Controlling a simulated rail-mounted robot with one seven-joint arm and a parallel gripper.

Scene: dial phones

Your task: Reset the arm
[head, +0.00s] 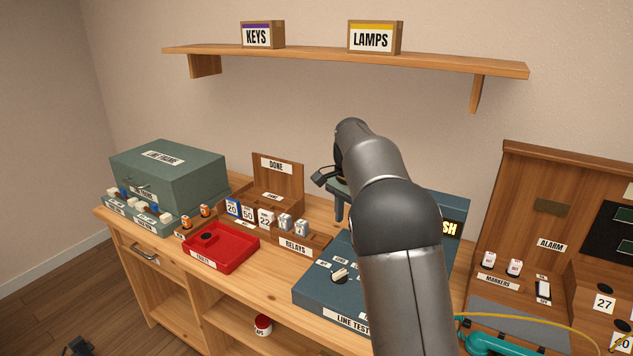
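My arm rises from the bottom of the head view and bends over above the bench. My gripper (340,210) points down behind the arm, above the back of the bench near the line test box. Only its left part shows, and the arm hides the rest. I cannot tell whether it is open or shut, and I see nothing held in the visible part.
The line test box (313,286), red tray (219,264), relays rack (312,241) and green case (172,177) stand on the wooden bench (257,286). A shelf (440,62) is above. The alarm panel (530,205) and teal handset (497,346) are at right.

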